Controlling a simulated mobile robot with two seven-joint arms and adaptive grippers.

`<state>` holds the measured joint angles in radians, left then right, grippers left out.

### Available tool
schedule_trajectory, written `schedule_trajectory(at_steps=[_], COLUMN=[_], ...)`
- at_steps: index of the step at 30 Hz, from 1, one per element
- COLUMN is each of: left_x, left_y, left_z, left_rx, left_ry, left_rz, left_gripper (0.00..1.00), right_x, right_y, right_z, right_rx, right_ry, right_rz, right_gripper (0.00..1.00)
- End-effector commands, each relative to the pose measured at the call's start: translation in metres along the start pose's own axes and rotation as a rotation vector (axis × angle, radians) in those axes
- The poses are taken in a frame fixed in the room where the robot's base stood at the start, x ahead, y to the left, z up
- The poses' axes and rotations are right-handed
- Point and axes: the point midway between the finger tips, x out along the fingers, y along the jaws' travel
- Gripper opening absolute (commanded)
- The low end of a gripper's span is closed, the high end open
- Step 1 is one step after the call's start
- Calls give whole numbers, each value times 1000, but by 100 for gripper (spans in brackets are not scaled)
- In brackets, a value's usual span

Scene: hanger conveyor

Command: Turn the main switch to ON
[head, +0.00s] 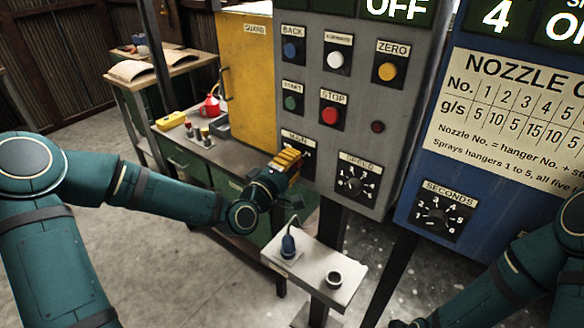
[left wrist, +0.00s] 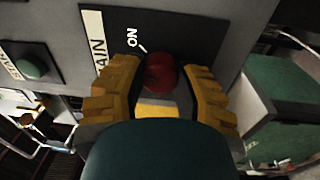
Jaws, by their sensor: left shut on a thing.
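The main switch has a red knob (left wrist: 160,72) on a black plate, with MAIN and ON lettering beside it in the left wrist view. My left gripper (left wrist: 166,88) has its yellow ribbed fingers on both sides of the knob and is shut on it. In the head view, my left gripper (head: 288,160) is at the MAIN plate (head: 298,142) on the grey control panel (head: 350,105) and hides the knob. A display (head: 398,9) above reads OFF. My right arm enters at the lower right; its gripper is not clearly visible.
BACK, FORWARD, ZERO, START and STOP (head: 332,114) buttons sit above, with a SPEED dial (head: 355,183) to the right. A small shelf (head: 318,268) with a blue-handled tool (head: 288,243) juts out below. A blue cabinet (head: 480,150) stands at right.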

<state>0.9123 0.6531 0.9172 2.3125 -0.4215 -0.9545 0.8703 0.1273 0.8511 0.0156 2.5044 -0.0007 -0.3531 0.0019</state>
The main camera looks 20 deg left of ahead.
Motion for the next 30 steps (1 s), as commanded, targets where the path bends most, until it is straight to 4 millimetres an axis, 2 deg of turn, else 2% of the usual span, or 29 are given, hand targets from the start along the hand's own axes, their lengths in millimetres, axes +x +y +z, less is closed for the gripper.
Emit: schedule_trajectory(at_steps=[6,15,30], left_x=[0,0,0], left_y=[-2,-1,0], left_z=[0,0,-2], left_rx=[202,414,542], left_ry=[-10,-21,-26], left_rz=[7,15,18], left_gripper=[0,0,0], right_x=[14,26,33], right_y=[5,10,12], right_z=[-1,-3,-4], right_rx=[-1,-2,-2], right_ry=[6,13,17], right_rz=[0,1,1], right_gripper=[47,47,47])
